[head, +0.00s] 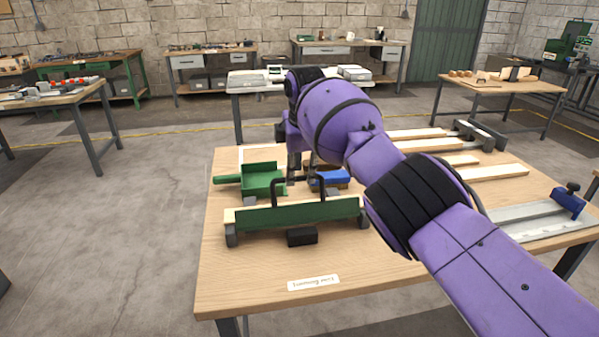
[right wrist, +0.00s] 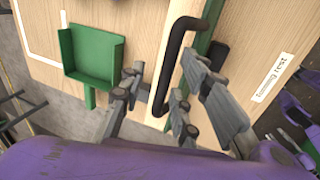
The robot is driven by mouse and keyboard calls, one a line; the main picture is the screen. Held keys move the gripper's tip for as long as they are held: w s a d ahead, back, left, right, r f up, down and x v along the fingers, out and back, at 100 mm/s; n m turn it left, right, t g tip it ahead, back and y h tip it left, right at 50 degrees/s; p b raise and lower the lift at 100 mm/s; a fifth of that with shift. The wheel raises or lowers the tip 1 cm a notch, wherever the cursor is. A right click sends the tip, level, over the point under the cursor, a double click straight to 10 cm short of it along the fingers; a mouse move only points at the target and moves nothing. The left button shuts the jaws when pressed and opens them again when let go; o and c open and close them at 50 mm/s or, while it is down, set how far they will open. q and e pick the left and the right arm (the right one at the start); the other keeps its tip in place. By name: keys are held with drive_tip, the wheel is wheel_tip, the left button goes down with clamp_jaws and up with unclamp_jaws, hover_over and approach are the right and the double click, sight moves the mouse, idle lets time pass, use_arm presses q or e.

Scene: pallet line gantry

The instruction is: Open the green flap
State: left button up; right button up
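The green flap (head: 300,214) is a long green board standing near the front left of the wooden table. A black U-shaped handle (head: 322,188) rises from it. In the right wrist view the handle (right wrist: 164,72) stands beside a green strip of the flap (right wrist: 208,42). My right gripper (head: 301,172) is at the handle, partly hidden behind my purple arm. In the right wrist view its fingers (right wrist: 163,68) are apart, with the handle's bar between them in the picture. I cannot tell whether they touch it. My left gripper is not in view.
A green tray with a handle (head: 262,179) and a blue object (head: 330,178) lie behind the flap. A black block (head: 302,237) and a white label (head: 313,283) are in front of it. Wooden bars (head: 495,172) lie at the right. The table's front left is clear.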

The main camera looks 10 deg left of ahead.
drive_tip(key=v, duration=1)
drive_tip(key=shift+r, duration=0.4)
drive_tip(key=shift+s+f, duration=0.1)
drive_tip(key=shift+s, duration=0.05)
